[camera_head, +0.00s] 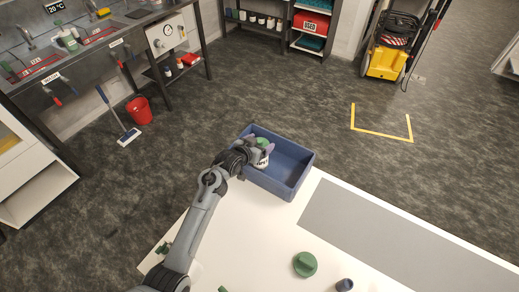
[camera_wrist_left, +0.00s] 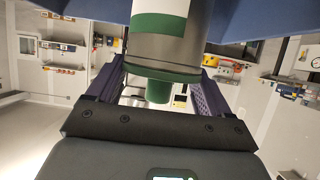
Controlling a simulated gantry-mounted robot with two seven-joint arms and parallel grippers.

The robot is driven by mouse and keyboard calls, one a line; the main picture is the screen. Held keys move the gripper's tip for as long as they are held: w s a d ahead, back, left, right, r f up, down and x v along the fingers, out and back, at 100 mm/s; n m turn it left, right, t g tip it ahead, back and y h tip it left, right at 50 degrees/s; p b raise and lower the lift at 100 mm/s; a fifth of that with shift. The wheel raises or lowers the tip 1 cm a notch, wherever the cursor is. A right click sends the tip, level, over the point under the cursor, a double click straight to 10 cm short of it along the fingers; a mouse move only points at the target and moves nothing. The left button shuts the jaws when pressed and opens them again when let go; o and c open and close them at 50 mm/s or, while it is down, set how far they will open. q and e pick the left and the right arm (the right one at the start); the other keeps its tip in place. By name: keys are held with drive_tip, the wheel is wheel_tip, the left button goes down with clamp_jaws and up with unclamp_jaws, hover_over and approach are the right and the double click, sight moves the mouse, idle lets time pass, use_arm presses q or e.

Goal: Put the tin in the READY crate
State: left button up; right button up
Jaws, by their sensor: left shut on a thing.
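A tin (camera_head: 263,161) with a green knobbed lid and a pale label is held at the left part of a blue crate (camera_head: 303,174). My left gripper (camera_head: 258,150) is shut on the tin. In the left wrist view the grey-and-green tin (camera_wrist_left: 168,48) sits between the two dark fingers of my left gripper (camera_wrist_left: 155,92), with blue crate walls (camera_wrist_left: 237,18) on both sides of it. I cannot tell whether the tin touches the crate floor. No READY lettering can be read on the crate. My right gripper is not in view.
The crate stands at the far corner of a white table (camera_head: 258,225) with a grey mat (camera_head: 375,235). A round green lid-like thing (camera_head: 305,264) and a small dark cup (camera_head: 344,285) are near the front edge. The rest of the crate is empty.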

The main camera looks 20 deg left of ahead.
use_arm(q)
drive_tip(key=shift+f, duration=1.65)
drive_tip(key=shift+f, duration=0.15)
drive_tip(key=o, duration=1.3)
drive_tip(key=shift+o, duration=0.2)
